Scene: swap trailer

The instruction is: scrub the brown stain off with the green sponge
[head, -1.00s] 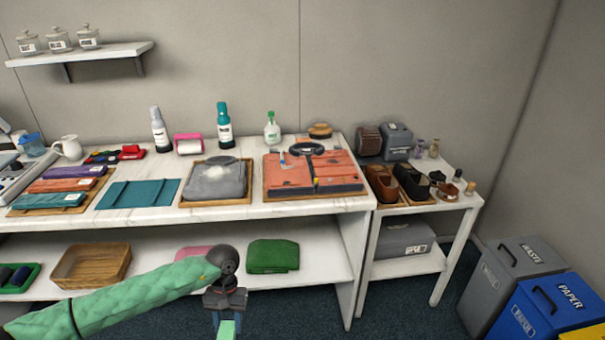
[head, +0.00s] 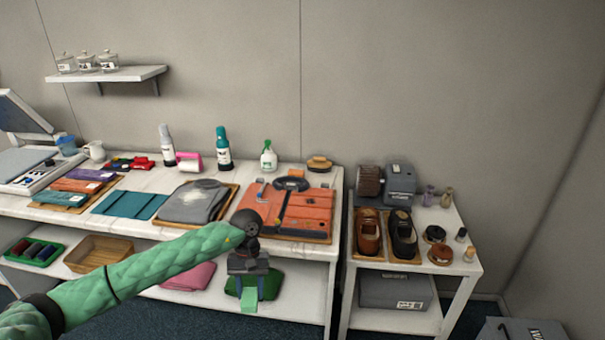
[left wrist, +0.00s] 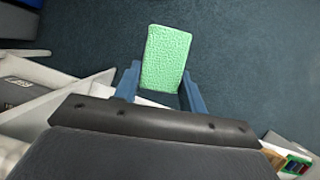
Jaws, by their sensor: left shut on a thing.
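My left gripper (head: 249,285) is in front of the long table's lower shelf in the head view. It is shut on the light green sponge (head: 249,300), which hangs below it, partly hidden by the gripper. In the left wrist view the textured sponge (left wrist: 165,57) sits between the two blue fingers, with dark carpet beyond it. It touches no surface there. I cannot make out a brown stain for certain in either view. My right gripper is not in view.
The long table (head: 130,178) holds a tray with an orange item (head: 305,213), a grey garment (head: 195,202) and several bottles. A smaller table (head: 455,258) at the right holds dark and brown shoes. A gap separates the tables. Bare wall stands behind.

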